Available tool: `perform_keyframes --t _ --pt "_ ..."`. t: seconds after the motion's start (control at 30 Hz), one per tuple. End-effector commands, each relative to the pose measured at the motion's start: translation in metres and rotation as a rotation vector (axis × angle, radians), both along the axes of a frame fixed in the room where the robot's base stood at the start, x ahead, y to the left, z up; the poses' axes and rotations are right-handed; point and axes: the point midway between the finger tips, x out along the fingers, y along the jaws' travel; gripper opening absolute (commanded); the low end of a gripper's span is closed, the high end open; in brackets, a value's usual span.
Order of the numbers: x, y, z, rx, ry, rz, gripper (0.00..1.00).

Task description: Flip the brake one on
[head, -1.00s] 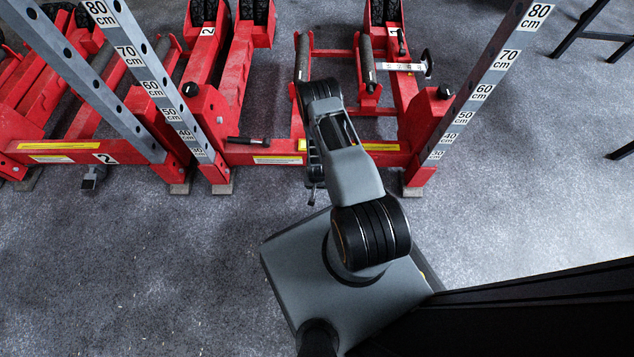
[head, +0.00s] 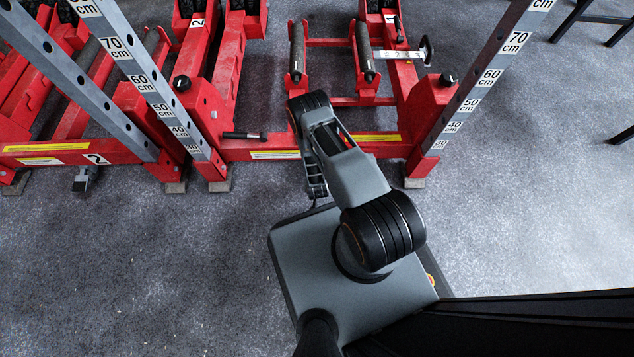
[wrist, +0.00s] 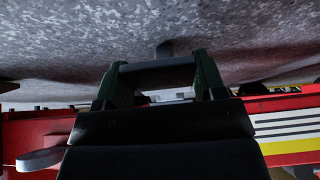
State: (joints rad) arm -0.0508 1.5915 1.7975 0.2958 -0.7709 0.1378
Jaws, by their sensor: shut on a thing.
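The red trolley jack marked 1 (head: 270,151) stands in front of me, its front beam across the middle of the head view. My gripper (head: 316,195) points down at the floor side of this beam, partly hidden by my arm. In the wrist view my gripper (wrist: 155,72) has a finger on each side of a short grey bar (wrist: 158,64) and is shut on it. This looks like brake one, low in front of the beam. Its tilt and full shape are hidden.
A second red jack marked 2 (head: 70,150) stands to the left, with a small grey pedal (head: 85,180) at its front. Upright grey scale posts (head: 150,85) flank the jack. A black-handled lever (head: 243,136) sits on the beam. The floor at the left front is clear.

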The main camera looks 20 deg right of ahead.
Motion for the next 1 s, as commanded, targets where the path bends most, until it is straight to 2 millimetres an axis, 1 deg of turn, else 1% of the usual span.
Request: perform_keyframes --t 0.03,0.27,0.3,0.53,0.73,0.83,0.93,1.0 --pt "0.003 0.002 0.000 0.003 -0.007 0.007 0.21" --pt "0.003 0.002 0.000 0.003 -0.006 0.008 0.21" --pt "0.003 0.002 0.000 0.003 -0.006 0.008 0.67" --pt "0.002 0.000 0.000 0.002 -0.004 0.001 0.89" --pt "0.001 -0.001 0.000 0.001 -0.002 -0.001 0.89" --pt "0.000 0.000 0.004 0.001 -0.001 0.000 0.89" --pt "-0.002 0.001 0.015 0.001 -0.001 -0.003 0.89" --pt "-0.004 0.001 0.027 0.001 0.000 -0.006 0.89"
